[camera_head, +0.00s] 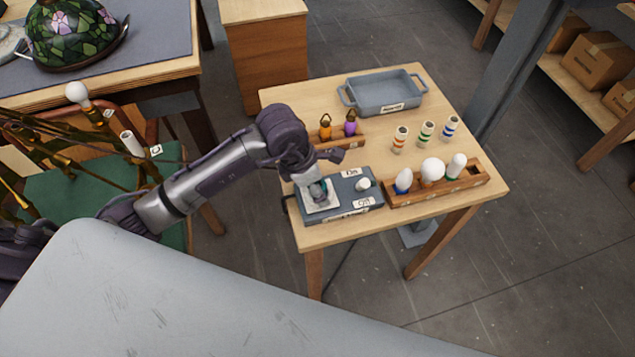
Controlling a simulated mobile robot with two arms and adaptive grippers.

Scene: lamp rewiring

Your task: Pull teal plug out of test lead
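The grey test box (345,207) sits at the near left of the small wooden table. A pale square plate on its left end carries a small dark, teal-tinted piece (318,190), perhaps the teal plug, partly hidden by my gripper. I cannot make out where the plug meets the test lead. My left gripper (316,177) reaches in from the left and points down right over this piece. Its fingertips are too small and covered to show whether they are open or closed on it. My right gripper is not in view.
A wooden rack (437,183) with several bulbs stands right of the box. Several striped cylinders stand behind it. A small rack (349,141) holds an orange and a purple plug. A grey tray (384,108) is at the back. A green chair (60,160) stands left.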

